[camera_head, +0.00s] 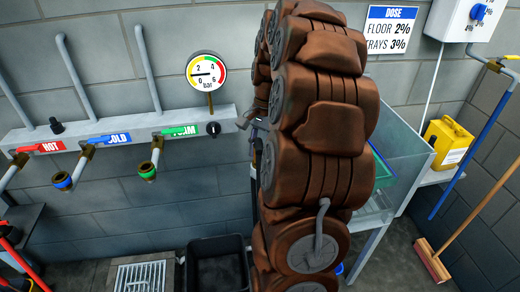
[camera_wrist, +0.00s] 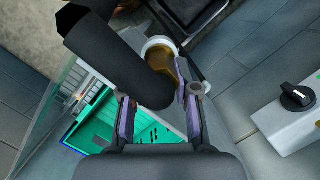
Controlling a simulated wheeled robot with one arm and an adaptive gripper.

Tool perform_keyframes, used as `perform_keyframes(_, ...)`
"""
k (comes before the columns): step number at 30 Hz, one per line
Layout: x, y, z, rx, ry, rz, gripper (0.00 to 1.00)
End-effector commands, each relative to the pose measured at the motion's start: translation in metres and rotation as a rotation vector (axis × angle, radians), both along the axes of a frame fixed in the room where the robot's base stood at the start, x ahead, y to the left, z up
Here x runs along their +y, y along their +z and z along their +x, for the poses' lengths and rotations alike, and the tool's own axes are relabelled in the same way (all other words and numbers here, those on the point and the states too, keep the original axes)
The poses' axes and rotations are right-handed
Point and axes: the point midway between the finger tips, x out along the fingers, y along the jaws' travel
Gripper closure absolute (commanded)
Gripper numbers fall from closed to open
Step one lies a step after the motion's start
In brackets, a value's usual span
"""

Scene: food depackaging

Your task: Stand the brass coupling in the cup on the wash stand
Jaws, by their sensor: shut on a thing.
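In the wrist view my gripper (camera_wrist: 158,98) has its fingers on either side of a thick black tube-like piece (camera_wrist: 120,58), which covers much of the space between them. A brass part (camera_wrist: 178,66), which looks like the coupling, shows just beyond the black piece, close to the right finger. A white round rim (camera_wrist: 153,42), which looks like the cup, shows around the brass part. I cannot tell whether the brass is inside the cup or only above it.
A glass-walled basin (camera_head: 402,140) stands right of my arm, with a green tray (camera_wrist: 92,125) in it. The wall pipe rail has a pressure gauge (camera_head: 206,73) and a black knob (camera_wrist: 297,96). A black bin (camera_head: 217,244), yellow canister (camera_head: 449,140) and broom (camera_head: 432,262) stand around.

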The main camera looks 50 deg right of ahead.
Motion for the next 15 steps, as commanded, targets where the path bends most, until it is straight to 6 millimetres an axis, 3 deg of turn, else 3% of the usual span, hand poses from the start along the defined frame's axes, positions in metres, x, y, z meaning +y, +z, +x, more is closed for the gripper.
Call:
perform_keyframes(2,0.0000,0.0000,0.0001,-0.001,0.000,0.000,0.66)
perform_keyframes(9,-0.0001,0.0000,0.0001,0.000,0.000,0.000,0.41)
perform_keyframes(15,-0.0001,0.0000,0.0001,0.000,0.000,0.000,0.41)
